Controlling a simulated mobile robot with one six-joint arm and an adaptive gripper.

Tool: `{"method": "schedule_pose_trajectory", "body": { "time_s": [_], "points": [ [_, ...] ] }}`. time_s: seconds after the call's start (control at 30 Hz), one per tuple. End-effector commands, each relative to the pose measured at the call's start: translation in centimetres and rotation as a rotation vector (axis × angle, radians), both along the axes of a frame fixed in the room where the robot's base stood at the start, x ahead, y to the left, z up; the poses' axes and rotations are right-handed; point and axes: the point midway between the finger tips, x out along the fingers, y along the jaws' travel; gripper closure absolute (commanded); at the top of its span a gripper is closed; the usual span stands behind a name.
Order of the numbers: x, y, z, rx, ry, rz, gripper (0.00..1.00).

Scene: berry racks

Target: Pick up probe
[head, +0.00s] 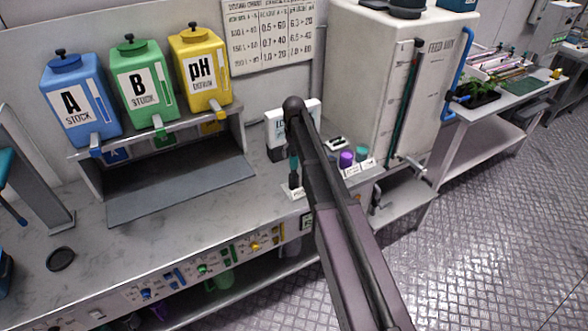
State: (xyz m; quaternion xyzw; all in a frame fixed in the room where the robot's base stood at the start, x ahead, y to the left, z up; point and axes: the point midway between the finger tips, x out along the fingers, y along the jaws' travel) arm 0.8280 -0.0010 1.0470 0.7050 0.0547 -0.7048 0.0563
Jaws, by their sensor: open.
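A slim upright piece with a teal middle and dark ends (293,165) stands on the bench behind a small white label; it looks like the probe, but the label is too small to read. My arm passes just right of it and covers part of that area. A white meter box (275,128) stands behind it, partly hidden by my arm. My arm reaches up from the bottom of the head view to a dark rounded joint. I cannot make out my gripper or its fingers.
Blue (75,100), green (138,88) and yellow (203,70) stock tanks sit on a shelf at left. Small purple and teal-capped items (346,158) stand right of my arm. A large feed tank (380,75) is behind. A dark round dish (60,259) lies front left; bench space beside it is clear.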

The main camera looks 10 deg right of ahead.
Motion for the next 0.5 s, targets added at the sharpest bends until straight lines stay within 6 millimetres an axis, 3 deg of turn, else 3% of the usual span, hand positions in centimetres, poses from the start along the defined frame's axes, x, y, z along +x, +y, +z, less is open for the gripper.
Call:
{"method": "schedule_pose_trajectory", "body": {
  "time_s": [0.1,0.5],
  "points": [
    [0.0,0.1,-1.4,0.0,0.0,0.0,0.12],
    [0.0,0.2,-3.9,0.0,0.0,0.0,0.12]
  ]
}}
